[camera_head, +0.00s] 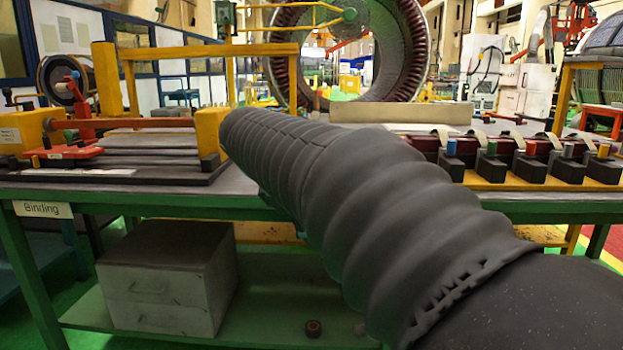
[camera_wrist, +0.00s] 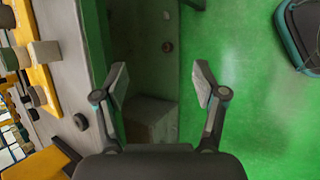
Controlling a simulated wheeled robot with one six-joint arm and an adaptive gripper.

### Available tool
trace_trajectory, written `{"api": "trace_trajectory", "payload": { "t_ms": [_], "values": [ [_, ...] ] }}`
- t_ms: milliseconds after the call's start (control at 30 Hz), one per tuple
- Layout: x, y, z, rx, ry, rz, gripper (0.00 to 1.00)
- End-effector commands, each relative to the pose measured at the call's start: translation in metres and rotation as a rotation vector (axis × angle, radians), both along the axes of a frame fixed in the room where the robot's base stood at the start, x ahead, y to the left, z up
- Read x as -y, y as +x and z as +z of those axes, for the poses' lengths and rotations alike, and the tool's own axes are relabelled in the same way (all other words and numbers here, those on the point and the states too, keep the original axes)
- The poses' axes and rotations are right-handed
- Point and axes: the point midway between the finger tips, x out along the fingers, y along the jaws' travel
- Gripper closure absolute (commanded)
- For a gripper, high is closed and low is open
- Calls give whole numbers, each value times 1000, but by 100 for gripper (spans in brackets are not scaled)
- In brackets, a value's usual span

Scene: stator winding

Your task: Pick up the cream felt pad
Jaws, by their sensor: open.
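I cannot make out the cream felt pad for certain in either view. A long beige block (camera_head: 402,113) lies at the back of the bench in the head view, partly behind my arm; I cannot tell whether it is felt. My gripper (camera_wrist: 161,85) is open and empty in the wrist view, its two fingers wide apart. It hangs beside the bench, over the lower shelf and the green floor. In the head view my arm's dark ribbed sleeve hides the middle of the bench, and my gripper does not show.
The green-framed bench (camera_head: 150,198) carries a yellow and red fixture at left and several black blocks with coloured tops at right. A grey box (camera_head: 165,280) and a small brown round piece (camera_head: 313,328) sit on the lower shelf. Green floor (camera_wrist: 255,110) is open at right.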

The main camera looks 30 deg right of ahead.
Motion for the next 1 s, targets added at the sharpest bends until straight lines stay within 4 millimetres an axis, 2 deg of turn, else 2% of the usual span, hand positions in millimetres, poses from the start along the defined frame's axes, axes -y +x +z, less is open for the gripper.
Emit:
{"api": "trace_trajectory", "payload": {
  "t_ms": [33,200,400,500,767,867,1000],
  "values": [
    [11,19,7,-57,-61,30,29],
    [46,67,38,-268,-263,111,29],
    [77,113,63,-521,-442,154,29],
    [86,127,70,-621,-495,156,29],
    [98,141,77,-747,-549,150,29],
    [109,139,73,-754,-550,149,29],
    [133,134,63,-752,-550,149,29]
  ]
}}
